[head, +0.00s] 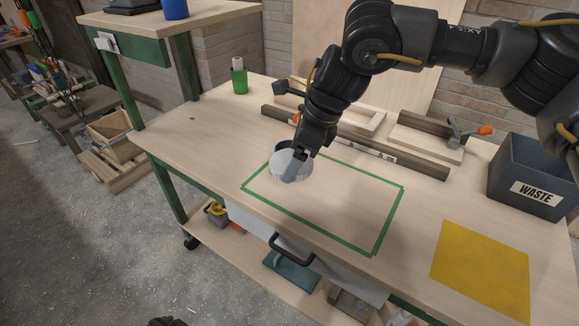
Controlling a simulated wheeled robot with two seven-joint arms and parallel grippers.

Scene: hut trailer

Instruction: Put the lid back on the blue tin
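My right gripper (300,157) reaches down from the right to the workbench, at the upper left corner of the green tape outline. Its fingertips are at a round, pale grey-white disc (278,167), which looks like the lid, and seem closed on it. A dark curved rim (283,145) shows just behind the disc; it is mostly hidden, and I cannot tell whether it is the tin or whether the disc touches it. A blue cylindrical container (176,9) stands on the higher bench at the upper left. My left gripper is not clearly seen.
The green tape outline (378,232) is mostly empty. A yellow mat (482,268) and a dark waste bin (528,172) are at the right. A green cup (239,80) stands at the back left. A long dark bar (400,158) and wooden frames lie along the back.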

